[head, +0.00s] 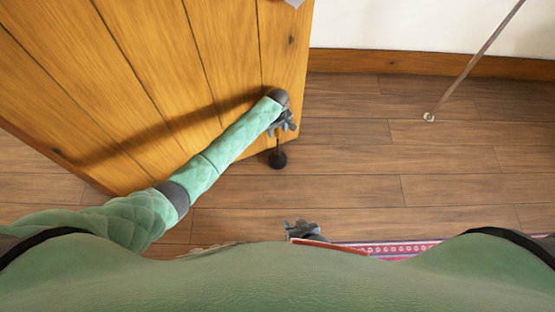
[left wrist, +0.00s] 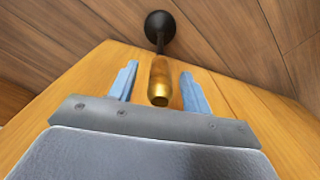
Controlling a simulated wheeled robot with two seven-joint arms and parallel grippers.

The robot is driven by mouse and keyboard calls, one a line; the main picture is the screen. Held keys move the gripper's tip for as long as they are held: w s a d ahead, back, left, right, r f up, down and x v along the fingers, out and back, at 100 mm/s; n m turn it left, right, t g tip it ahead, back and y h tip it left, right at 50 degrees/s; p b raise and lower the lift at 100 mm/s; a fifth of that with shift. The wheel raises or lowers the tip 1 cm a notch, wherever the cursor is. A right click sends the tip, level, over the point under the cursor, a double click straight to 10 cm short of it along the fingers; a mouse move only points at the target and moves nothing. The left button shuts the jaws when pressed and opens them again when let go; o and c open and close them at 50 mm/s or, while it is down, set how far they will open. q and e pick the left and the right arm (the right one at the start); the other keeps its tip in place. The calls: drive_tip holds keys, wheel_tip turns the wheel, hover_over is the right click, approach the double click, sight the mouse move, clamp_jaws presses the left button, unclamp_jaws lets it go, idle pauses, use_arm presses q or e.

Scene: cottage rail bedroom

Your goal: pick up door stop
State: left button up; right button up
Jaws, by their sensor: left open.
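The door stop (head: 278,160) stands on the floor beside the lower corner of the wooden door. In the head view I see its black round base and thin dark stem; its top is hidden by my left gripper (head: 284,127). In the left wrist view the door stop has a brass-coloured handle (left wrist: 159,82). The open fingers of my left gripper (left wrist: 160,69) are on either side of the handle, with gaps showing on both sides. My right gripper (head: 300,229) is low in the head view, near my body, away from the door stop; its jaws are unclear.
The wooden door (head: 150,75) fills the upper left, with my left arm across it. A pink patterned rug (head: 385,248) lies at the lower right. A thin pole (head: 470,66) meets the floor at the upper right. The plank floor (head: 450,190) right of the door stop is clear.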

use_arm(q)
drive_tip(key=shift+f, duration=0.75)
drive_tip(key=shift+c, duration=0.2)
clamp_jaws()
idle(0.6)
drive_tip(key=shift+r, duration=0.1)
